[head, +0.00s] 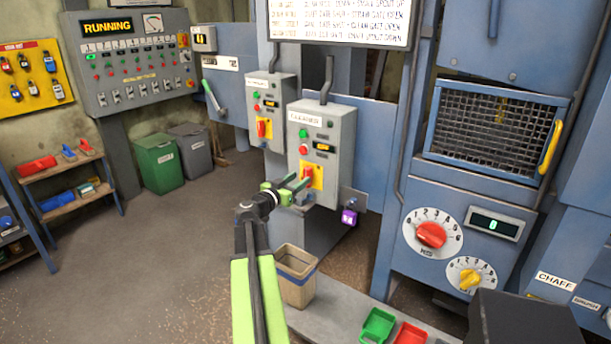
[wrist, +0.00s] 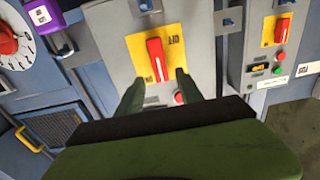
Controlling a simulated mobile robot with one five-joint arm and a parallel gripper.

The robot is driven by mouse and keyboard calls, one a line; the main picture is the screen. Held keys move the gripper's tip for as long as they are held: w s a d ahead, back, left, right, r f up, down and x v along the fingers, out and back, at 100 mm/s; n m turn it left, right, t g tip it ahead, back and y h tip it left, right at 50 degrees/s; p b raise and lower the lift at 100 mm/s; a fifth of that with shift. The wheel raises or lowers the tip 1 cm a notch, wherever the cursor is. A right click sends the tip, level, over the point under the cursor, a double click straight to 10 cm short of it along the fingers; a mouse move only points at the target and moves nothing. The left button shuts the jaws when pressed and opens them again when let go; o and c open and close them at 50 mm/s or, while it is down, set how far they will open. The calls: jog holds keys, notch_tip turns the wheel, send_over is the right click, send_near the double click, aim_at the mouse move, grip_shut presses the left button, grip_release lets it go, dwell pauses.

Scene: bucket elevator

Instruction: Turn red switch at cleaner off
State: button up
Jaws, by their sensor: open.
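The red switch (head: 308,175) sits on a yellow plate on the front of the nearer grey control box (head: 320,140), whose label is too blurred to read surely. In the wrist view the red switch (wrist: 157,59) shows upright in the picture, with "OFF" lettering on the plate to its right. My gripper (head: 297,183) is open in front of this box. In the wrist view my gripper (wrist: 159,76) has one finger on each side of the switch's line, with gaps on both sides. I cannot tell how deep the fingertips reach.
A second grey box (head: 268,110) with its own red switch stands behind to the left. A blue machine with a red dial (head: 431,235) is at right. A tan bin (head: 296,277) stands below.

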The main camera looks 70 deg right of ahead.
aim_at(306, 174)
jog(key=x, duration=0.4)
jog(key=shift+s+d, duration=0.1)
jog(key=shift+d, duration=0.2)
